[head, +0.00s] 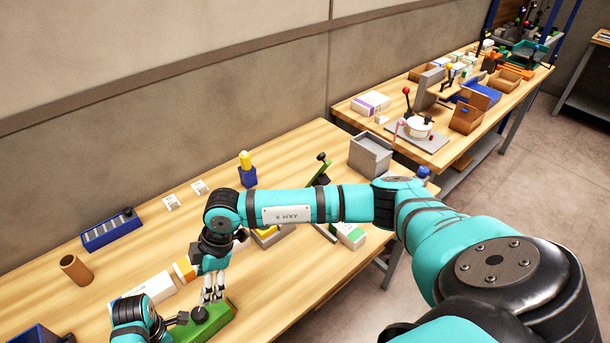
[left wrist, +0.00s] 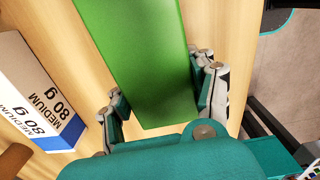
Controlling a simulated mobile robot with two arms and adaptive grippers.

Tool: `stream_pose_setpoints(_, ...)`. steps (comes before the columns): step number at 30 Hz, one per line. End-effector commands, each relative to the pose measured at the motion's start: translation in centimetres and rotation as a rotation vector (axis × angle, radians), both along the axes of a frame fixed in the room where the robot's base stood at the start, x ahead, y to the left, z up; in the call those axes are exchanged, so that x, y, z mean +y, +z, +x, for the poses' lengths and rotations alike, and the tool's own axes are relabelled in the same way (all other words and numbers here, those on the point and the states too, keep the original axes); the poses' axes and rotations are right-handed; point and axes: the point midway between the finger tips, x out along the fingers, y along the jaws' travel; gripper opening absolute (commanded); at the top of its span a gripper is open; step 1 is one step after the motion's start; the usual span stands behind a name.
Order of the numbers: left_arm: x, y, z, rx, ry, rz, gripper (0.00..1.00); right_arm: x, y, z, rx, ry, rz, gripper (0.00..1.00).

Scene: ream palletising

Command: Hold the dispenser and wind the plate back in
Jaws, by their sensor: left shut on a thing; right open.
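The green dispenser (head: 219,315) lies on the bench at the bottom of the head view, with a dark round knob (head: 198,314) on it. In the left wrist view its plain green body (left wrist: 145,60) runs between the fingers of my left gripper (left wrist: 160,92), which is shut on it. In the head view that gripper is mostly hidden at the bottom edge. My right gripper (head: 212,297) points down at the dispenser, open, its fingertips close beside the knob. I cannot tell whether they touch it. I cannot make out the plate.
A white ream box marked "MEDIUM 80 g" (left wrist: 35,95) lies left of the dispenser. A brown cup (head: 76,270), a blue tray (head: 110,232) and a blue holder with a yellow bottle (head: 245,161) stand farther back. A grey box (head: 371,156) stands at the bench's far end.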

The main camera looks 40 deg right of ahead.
Motion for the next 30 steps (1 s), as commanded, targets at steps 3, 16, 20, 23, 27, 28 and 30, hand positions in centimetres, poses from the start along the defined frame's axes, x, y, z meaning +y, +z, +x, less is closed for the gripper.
stream_pose_setpoints(3,0.0,-0.1,0.0,0.001,0.000,0.000,0.18,-1.7,-0.4,-0.1,0.011,-0.010,-0.020,0.61)
stream_pose_setpoints(16,0.0,0.0,0.0,0.000,0.000,0.000,0.18,-8.9,-5.1,-0.8,0.050,-0.045,-0.118,0.61)
stream_pose_setpoints(20,0.0,0.0,0.0,0.000,0.000,0.000,0.18,-11.2,-6.4,-1.2,0.063,-0.052,-0.149,0.61)
stream_pose_setpoints(23,0.0,0.0,0.0,0.000,0.000,0.000,0.18,-12.9,-7.4,-1.6,0.074,-0.056,-0.172,0.61)
stream_pose_setpoints(27,0.0,0.0,0.0,0.000,0.000,0.000,0.18,-15.3,-8.6,-2.3,0.090,-0.062,-0.205,0.61)
stream_pose_setpoints(28,0.0,0.0,0.0,0.000,0.000,0.000,0.18,-15.8,-8.9,-2.5,0.094,-0.063,-0.213,0.61)
stream_pose_setpoints(30,0.0,0.0,0.0,0.000,0.000,0.000,0.18,-17.0,-9.5,-2.8,0.102,-0.067,-0.229,0.61)
